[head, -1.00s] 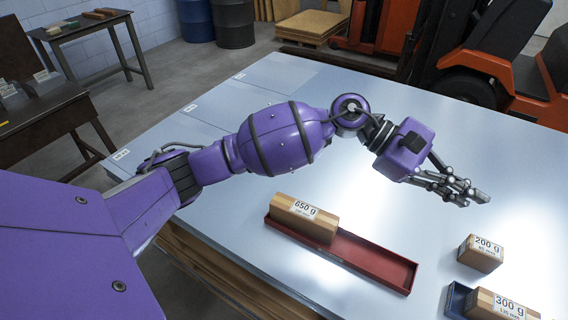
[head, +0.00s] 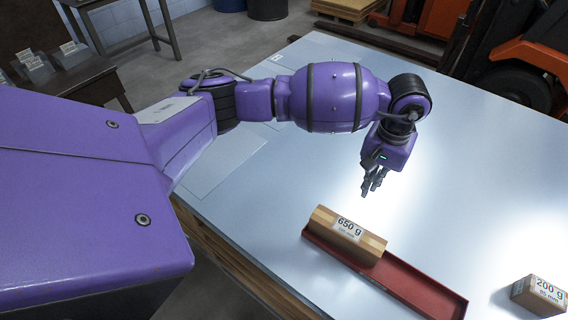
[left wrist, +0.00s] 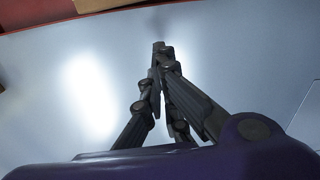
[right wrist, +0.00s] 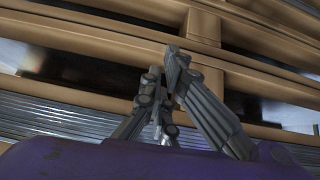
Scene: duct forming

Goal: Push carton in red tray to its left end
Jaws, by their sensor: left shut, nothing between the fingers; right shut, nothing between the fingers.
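The red tray (head: 422,288) lies on the metal sheet table, running from upper left to lower right in the head view. The carton (head: 346,236), brown and labelled 650 g, sits in the tray's left part; bare tray floor shows to its right. My left gripper (head: 371,194) is shut and empty, pointing down above the sheet behind the carton, apart from it. In the left wrist view its fingertips (left wrist: 159,48) meet, with the tray's red edge (left wrist: 40,22) and a bit of carton at the top. My right gripper (right wrist: 165,68) is shut and empty, seen only in the right wrist view.
A 200 g carton (head: 540,294) stands on the sheet at the lower right. The metal sheet (head: 480,190) is clear behind the tray. Wooden slats (right wrist: 110,40) lie before the right gripper. An orange forklift (head: 520,60) stands beyond the table.

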